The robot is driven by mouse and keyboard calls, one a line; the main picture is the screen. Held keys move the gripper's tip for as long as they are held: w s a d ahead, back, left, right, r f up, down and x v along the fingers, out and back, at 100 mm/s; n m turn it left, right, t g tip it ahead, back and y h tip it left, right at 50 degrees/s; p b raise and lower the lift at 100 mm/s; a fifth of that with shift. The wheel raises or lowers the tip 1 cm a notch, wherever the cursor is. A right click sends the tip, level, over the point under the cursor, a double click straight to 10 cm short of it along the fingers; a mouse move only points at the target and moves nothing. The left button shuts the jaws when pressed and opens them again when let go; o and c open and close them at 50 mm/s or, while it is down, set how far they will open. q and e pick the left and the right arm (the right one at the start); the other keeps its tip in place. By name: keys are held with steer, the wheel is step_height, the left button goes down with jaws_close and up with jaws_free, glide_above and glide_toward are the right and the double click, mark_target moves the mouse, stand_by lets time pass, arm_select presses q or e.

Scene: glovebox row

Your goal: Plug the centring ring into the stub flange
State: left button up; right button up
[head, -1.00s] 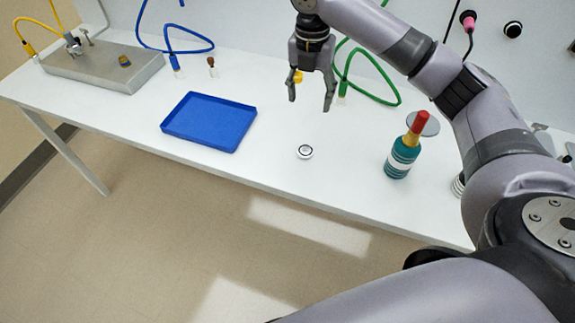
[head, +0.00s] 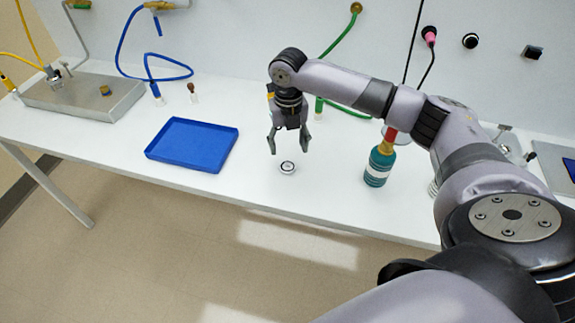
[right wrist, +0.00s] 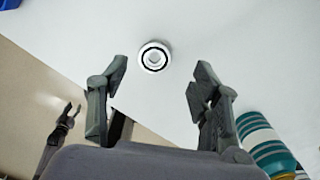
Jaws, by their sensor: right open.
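A small round white and black ring, which looks like the centring ring (head: 287,167), lies flat on the white table. It also shows in the right wrist view (right wrist: 154,56), beyond and between my fingertips. My right gripper (head: 289,147) points down, open and empty, just above the ring and apart from it. I cannot tell for sure which part is the stub flange; a metal fitting (head: 54,76) stands on the grey metal box at far left. What seems to be my left gripper (right wrist: 69,114) shows at the lower left of the right wrist view; its opening is unclear.
A blue tray (head: 192,144) lies left of the ring. A teal banded bottle with a red top (head: 379,164) stands to its right, near my right arm. A grey metal box (head: 75,98) with a brass piece sits far left. Blue and green hoses hang behind.

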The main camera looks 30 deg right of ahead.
mark_target(287, 165)
steer(key=shift+f, duration=0.55)
steer(key=f, duration=0.1)
steer(key=f+p, duration=0.1)
steer(key=f, duration=0.3)
steer(key=shift+a, duration=0.25)
steer(key=shift+c, duration=0.4)
steer(key=c, duration=0.9)
steer(key=shift+r, duration=0.1)
steer(key=shift+c, duration=0.2)
steer(key=shift+r, duration=0.1)
